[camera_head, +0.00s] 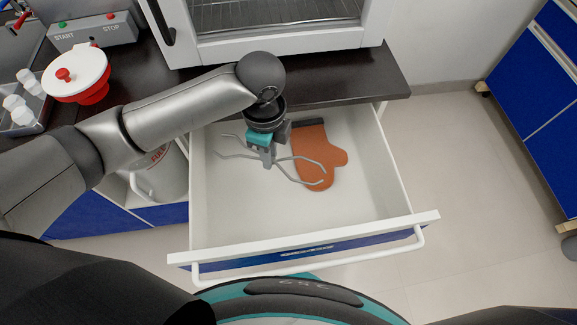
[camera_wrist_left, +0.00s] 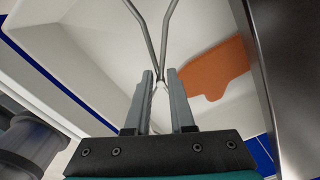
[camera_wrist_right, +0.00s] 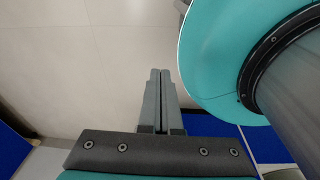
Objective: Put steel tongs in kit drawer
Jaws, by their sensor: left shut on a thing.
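The steel tongs (camera_head: 293,174) are grey metal with splayed, bent arms. My left gripper (camera_head: 268,160) is shut on them near their crossing, inside the outline of the open white kit drawer (camera_head: 240,215). The left wrist view shows the gripper fingers (camera_wrist_left: 160,95) closed around the tongs (camera_wrist_left: 163,45), whose arms spread away from the fingertips. I cannot tell whether the tongs touch the drawer floor. My right gripper (camera_wrist_right: 160,75) has its fingers together, empty, over the pale floor.
An orange mitt (camera_head: 318,160) with a dark cuff lies in the drawer, beside and partly under the tongs. The drawer front has a white handle (camera_head: 310,275). A dark counter (camera_head: 340,82) with a white cabinet stands behind. Blue cabinets (camera_head: 540,100) stand at right.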

